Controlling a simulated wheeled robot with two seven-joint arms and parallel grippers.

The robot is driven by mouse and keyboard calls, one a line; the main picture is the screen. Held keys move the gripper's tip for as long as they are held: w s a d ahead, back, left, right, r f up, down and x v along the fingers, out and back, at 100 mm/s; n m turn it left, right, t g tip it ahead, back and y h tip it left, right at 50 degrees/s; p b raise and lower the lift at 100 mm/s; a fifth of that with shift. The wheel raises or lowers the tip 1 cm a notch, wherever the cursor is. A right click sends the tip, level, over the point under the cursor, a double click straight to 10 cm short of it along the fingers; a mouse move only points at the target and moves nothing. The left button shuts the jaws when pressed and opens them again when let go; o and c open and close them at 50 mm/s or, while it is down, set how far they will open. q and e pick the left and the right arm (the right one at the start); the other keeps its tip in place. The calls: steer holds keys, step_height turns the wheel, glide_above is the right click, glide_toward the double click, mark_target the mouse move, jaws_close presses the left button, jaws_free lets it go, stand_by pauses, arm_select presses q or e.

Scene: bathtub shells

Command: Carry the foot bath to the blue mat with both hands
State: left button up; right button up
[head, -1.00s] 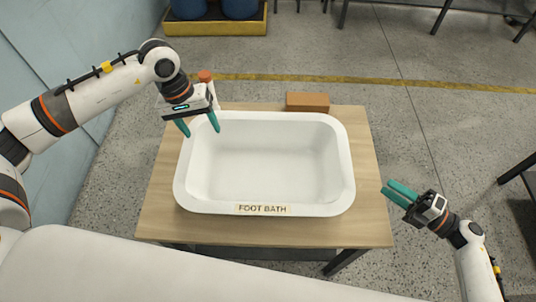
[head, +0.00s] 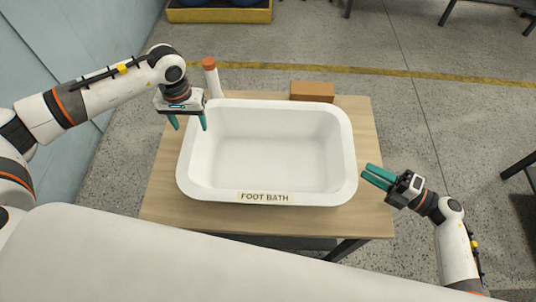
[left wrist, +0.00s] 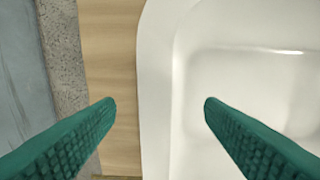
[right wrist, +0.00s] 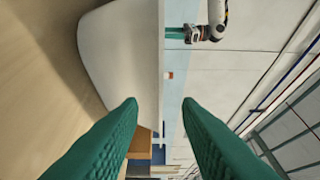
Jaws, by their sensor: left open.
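The foot bath (head: 266,198) is a white tub with a "FOOT BATH" label on its front. It sits upright and empty on a wooden table (head: 165,208). My left gripper (head: 188,122) points down, open and empty, at the tub's left rim. In the left wrist view the left rim (left wrist: 155,110) lies between its spread fingers, apart from both. My right gripper (head: 372,176) is open and empty, just off the tub's right side. The right wrist view shows the white tub (right wrist: 120,60) ahead, its rim edge between the fingers. I see no blue mat.
A white bottle with an orange cap (head: 212,78) stands behind the tub's back left corner. A brown block (head: 312,92) lies behind the tub. A yellow tray (head: 220,15) is on the floor beyond. Open floor (head: 440,110) lies to the right.

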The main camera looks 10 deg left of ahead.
mark_target(194, 132)
arm_select(q)
steer(key=shift+f, duration=2.6)
arm_select(e)
steer(key=shift+x, duration=2.6)
arm_select(q)
steer(key=shift+c, duration=0.3)
arm_select(e)
steer(key=shift+c, duration=0.3)
arm_select(q)
steer(key=c, duration=0.6)
arm_select(e)
steer(key=c, duration=0.6)
arm_select(q)
jaws_close()
arm_select(e)
jaws_close()
arm_select(q)
steer(key=shift+d, duration=0.1)
arm_select(e)
steer(key=shift+s+a, duration=0.1)
arm_select(q)
steer(key=shift+r, duration=0.1)
